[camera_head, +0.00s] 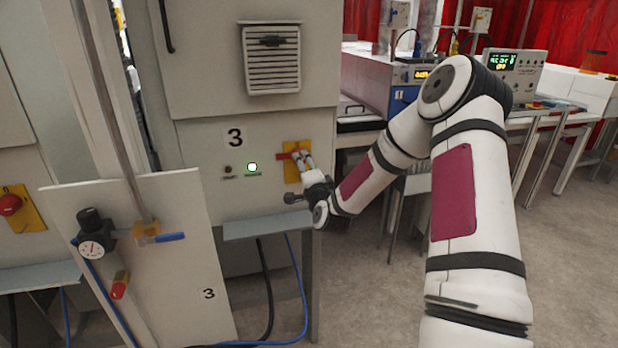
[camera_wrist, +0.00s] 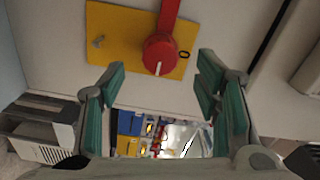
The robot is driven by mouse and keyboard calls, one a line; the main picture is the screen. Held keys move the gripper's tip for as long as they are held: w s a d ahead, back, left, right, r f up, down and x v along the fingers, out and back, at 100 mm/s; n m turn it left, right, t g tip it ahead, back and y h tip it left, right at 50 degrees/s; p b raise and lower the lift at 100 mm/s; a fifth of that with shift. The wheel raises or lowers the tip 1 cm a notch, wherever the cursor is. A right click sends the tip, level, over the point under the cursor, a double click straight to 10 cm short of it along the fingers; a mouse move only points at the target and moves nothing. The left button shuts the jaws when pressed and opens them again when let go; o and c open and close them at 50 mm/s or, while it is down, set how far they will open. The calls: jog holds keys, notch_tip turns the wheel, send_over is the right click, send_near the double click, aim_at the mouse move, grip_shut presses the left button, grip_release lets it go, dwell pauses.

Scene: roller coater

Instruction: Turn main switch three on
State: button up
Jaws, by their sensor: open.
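Main switch three is a red rotary handle (camera_head: 287,156) on a yellow plate (camera_head: 291,176), on the cabinet front marked 3. In the head view its red bar points left, and my gripper (camera_head: 305,160) is close in front, partly covering it. In the wrist view the red knob (camera_wrist: 160,52) has a white mark and a bar running up; the yellow plate (camera_wrist: 112,28) shows a "0" beside the knob. My gripper (camera_wrist: 161,64) is open, with its green-padded fingers on either side of the knob, apart from it in the picture. The depth gap is unclear.
A panel with a gauge (camera_head: 92,248) and a blue-handled valve (camera_head: 170,237) stands front left. Another red knob (camera_head: 10,204) is far left. Benches with instruments (camera_head: 514,62) stand right.

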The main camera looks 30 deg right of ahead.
jog(key=v, duration=0.6)
dwell(0.4)
jog(key=s+a+r+n+g+y, duration=0.2)
jog(key=s+a+r+n+g, duration=0.1)
jog(key=a+n, duration=0.35)
jog(key=s+a+r+n+g+y, duration=0.2)
jog(key=a+r+n+g, duration=0.1)
jog(key=a+n, duration=0.35)
jog(key=s+a+r+n+g, duration=0.2)
jog(key=s, duration=0.7)
jog(key=s+a+r+n+g+b, duration=0.1)
jog(key=s+a+r+n+g, duration=0.1)
jog(key=s, duration=0.7)
jog(key=s+a+r+n+g+y+b, duration=0.1)
jog(key=s+a+r, duration=0.1)
jog(key=s, duration=0.8)
jog(key=shift+a+r+n+g, duration=0.25)
jog(key=shift+a+n+g, duration=0.15)
jog(key=shift+a, duration=0.4)
